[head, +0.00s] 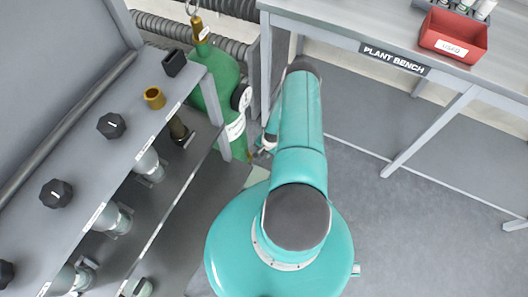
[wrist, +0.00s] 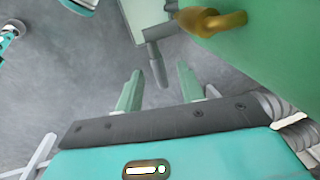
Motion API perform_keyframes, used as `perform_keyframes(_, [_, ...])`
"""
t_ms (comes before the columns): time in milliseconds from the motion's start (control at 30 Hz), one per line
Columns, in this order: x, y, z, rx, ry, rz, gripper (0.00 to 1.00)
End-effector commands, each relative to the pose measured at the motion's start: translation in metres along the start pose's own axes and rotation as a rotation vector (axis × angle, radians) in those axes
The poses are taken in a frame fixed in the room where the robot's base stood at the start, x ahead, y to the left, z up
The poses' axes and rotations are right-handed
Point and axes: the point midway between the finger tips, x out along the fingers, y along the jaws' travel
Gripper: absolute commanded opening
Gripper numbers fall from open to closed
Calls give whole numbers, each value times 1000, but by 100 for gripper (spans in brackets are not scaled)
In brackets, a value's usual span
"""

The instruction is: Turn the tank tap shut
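The green tank (head: 222,88) stands upright between the shelf rack and the bench in the head view. Its green wall (wrist: 270,60) fills the upper right of the wrist view. A brass tap (wrist: 212,20) juts from that wall, with a grey lever (wrist: 155,55) beside it, its bar pointing down the picture. My gripper (wrist: 160,70) is open, with its two green fingers apart. The lever's end appears between the fingertips with gaps on both sides; I cannot tell its depth. In the head view my arm hides most of the gripper and the tap.
A rack (head: 150,95) with black knobs and grey canisters stands left of the tank. The plant bench (head: 345,18) bears a red bin (head: 453,38) at upper right, and its grey legs reach the floor. Open grey floor (head: 430,220) lies to the right.

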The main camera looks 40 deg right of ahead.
Motion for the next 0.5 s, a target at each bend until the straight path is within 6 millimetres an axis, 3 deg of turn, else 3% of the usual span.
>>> perform_keyframes(233, [1,0,0,0,1,0,38])
perform_keyframes(433, [0,0,0,1,1,0,0])
perform_keyframes(500, [0,0,0,1,1,0,0])
